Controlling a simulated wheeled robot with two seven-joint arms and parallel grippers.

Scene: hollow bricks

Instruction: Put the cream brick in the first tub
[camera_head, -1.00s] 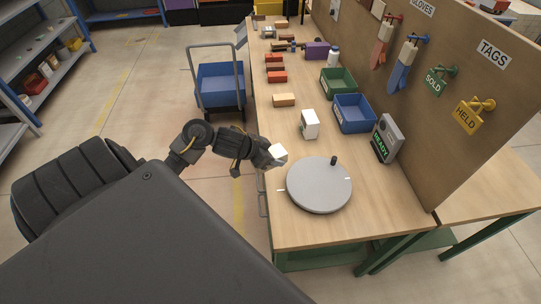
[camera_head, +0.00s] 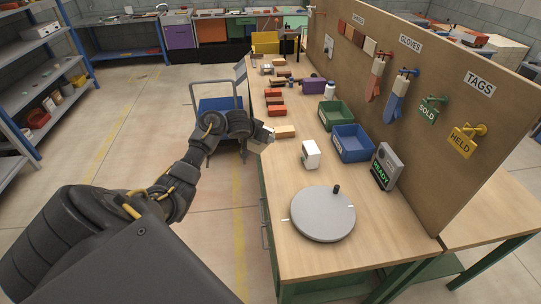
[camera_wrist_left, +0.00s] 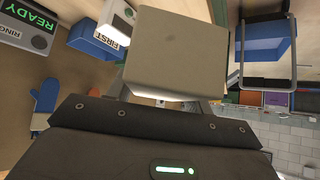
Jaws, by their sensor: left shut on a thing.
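My left gripper (camera_head: 267,132) is shut on the cream brick (camera_head: 257,143) and holds it at the left edge of the workbench, short of the orange-tan brick. In the left wrist view the cream brick (camera_wrist_left: 178,52) fills the upper middle, in front of the dark gripper body. The blue tub (camera_head: 352,143) stands on the bench to the right, against the board. In the left wrist view the blue tub (camera_wrist_left: 88,42) bears a white label reading FIRST. A green tub (camera_head: 334,114) stands just behind it; its label is unreadable. My right gripper is not in view.
A white box-shaped device (camera_head: 311,155) stands between my left gripper and the blue tub. A grey turntable (camera_head: 322,214) lies nearer, and a READY sign box (camera_head: 384,166) stands right of the tub. Several orange and tan bricks (camera_head: 284,131) line the bench's left side. A blue cart stands left.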

